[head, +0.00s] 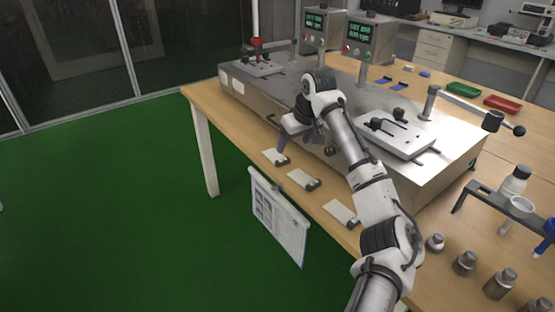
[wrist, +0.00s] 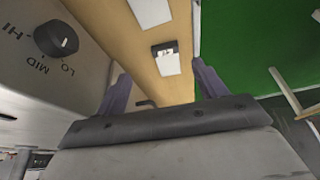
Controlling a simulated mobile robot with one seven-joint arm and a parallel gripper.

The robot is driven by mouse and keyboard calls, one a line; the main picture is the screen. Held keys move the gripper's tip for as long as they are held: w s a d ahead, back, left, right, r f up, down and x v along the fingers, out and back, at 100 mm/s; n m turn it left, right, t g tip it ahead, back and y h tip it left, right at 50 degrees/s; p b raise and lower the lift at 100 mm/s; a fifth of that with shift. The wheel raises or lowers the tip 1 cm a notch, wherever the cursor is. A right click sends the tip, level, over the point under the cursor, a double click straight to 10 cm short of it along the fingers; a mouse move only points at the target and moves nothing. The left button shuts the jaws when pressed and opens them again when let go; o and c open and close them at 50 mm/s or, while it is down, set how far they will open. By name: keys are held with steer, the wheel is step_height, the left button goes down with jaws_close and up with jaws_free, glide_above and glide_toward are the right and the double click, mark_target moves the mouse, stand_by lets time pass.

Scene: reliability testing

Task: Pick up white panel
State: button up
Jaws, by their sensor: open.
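Three small white panels lie in a row along the table's front edge in the head view: a far one (head: 273,156), a middle one (head: 300,178) and a near one (head: 340,211). Each has a dark piece at one end. My gripper (head: 300,143) is above the far end of this row, close to the machine's front. In the wrist view my gripper (wrist: 160,68) is open and empty. One white panel (wrist: 168,65) shows between and beyond its fingers, and another (wrist: 150,11) shows at the top edge. The panels are apart from the fingers.
A metal machine (head: 440,160) stands on the wooden table (head: 205,104) right behind the panels. Its dark selector knob (wrist: 56,39) is close to my gripper. A paper sheet (head: 279,217) hangs at the table's front. Bottles (head: 464,263) stand at the near right. Green floor lies open at left.

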mark_target(283, 160)
steer(key=x, duration=0.3)
steer(key=shift+w+a, duration=0.1)
steer(key=shift+a+p+x, duration=0.2)
steer(key=shift+x, duration=1.2)
steer(key=shift+a+p+x, duration=0.2)
steer(key=shift+a+x, duration=0.05)
steer(key=shift+x, duration=1.1)
steer(key=shift+r, duration=0.1)
steer(key=c, duration=1.1)
